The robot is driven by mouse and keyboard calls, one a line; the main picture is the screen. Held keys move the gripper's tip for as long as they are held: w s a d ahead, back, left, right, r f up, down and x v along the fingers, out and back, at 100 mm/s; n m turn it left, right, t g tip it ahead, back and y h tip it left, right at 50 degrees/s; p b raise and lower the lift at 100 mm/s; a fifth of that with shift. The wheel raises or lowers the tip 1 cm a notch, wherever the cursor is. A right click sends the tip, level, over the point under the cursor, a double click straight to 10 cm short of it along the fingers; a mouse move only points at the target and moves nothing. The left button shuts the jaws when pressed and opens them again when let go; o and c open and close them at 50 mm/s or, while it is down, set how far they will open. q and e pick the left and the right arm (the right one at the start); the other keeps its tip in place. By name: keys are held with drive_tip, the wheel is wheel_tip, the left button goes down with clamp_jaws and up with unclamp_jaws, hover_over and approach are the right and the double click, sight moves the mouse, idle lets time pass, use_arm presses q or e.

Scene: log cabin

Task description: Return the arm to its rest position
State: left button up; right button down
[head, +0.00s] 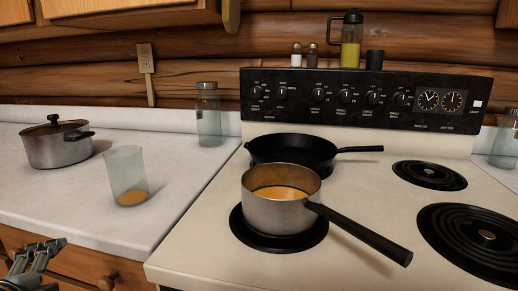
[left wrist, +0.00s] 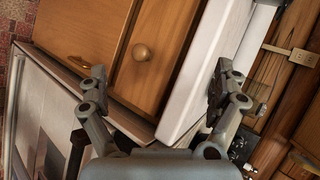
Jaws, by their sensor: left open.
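My left gripper (head: 36,256) is at the lower left edge of the head view, in front of the wooden cabinet and below the countertop. In the left wrist view, its two fingers (left wrist: 160,88) stand wide apart with nothing between them. Beyond them show a cabinet door with a round knob and the white counter edge. Much of the left arm is outside the head view. My right gripper is in neither view.
A saucepan (head: 268,213) with orange contents sits on the front left burner, its handle toward the lower right. A black skillet (head: 292,150) is behind it. A glass (head: 126,172) and lidded pot (head: 57,146) stand on the counter (head: 70,207). The right burners (head: 429,175) are empty.

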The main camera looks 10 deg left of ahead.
use_arm(q)
drive_tip(key=s+d+f+n+g+h, duration=0.4)
drive_tip(key=s+d+n+g+h, duration=0.15)
drive_tip(key=s+d+n, duration=0.5)
drive_tip(key=s+a+f+g, duration=0.1)
drive_tip(key=s+a+f, duration=0.1)
drive_tip(key=f, duration=0.7)
drive_tip(key=s+a+f+y, duration=0.1)
drive_tip(key=s+f, duration=0.1)
drive_tip(key=f, duration=0.8)
drive_tip(key=s+a+f+g, duration=0.1)
drive_tip(key=s+a+f, duration=0.1)
drive_tip(key=f, duration=0.7)
drive_tip(key=s+f+n+g, duration=0.1)
drive_tip(key=s+f, duration=1.2)
drive_tip(key=s, duration=0.3)
drive_tip(key=shift+a+f, duration=0.35)
drive_tip(key=shift+f, duration=0.05)
drive_tip(key=shift+s, duration=0.1)
